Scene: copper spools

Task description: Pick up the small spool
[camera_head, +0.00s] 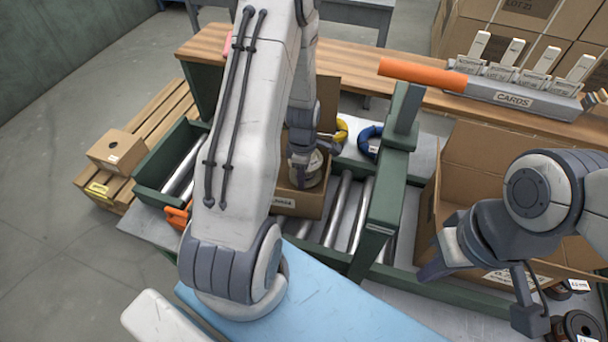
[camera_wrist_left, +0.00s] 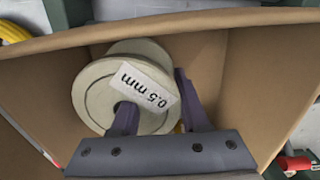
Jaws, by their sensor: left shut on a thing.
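A pale spool with a "0.5 mm" label (camera_wrist_left: 98,92) shows inside a cardboard box in the left wrist view. My left gripper (camera_wrist_left: 158,108) is shut on it, one finger over its hub hole and the other past its right edge. In the head view my left gripper (camera_head: 303,157) reaches down into the small open box (camera_head: 285,204), and part of the pale spool (camera_head: 313,180) shows below it. The box floor is mostly hidden. My right gripper (camera_head: 485,278) is over the right side; its fingers are hard to make out.
The small box stands on a roller conveyor (camera_head: 340,210) with green rails. A larger open box (camera_head: 480,155) is at right, with dark spools (camera_head: 580,325) near the bottom right corner. Yellow (camera_head: 341,131) and blue (camera_head: 369,141) rings lie behind. A card rack (camera_head: 520,98) stands on the wooden shelf.

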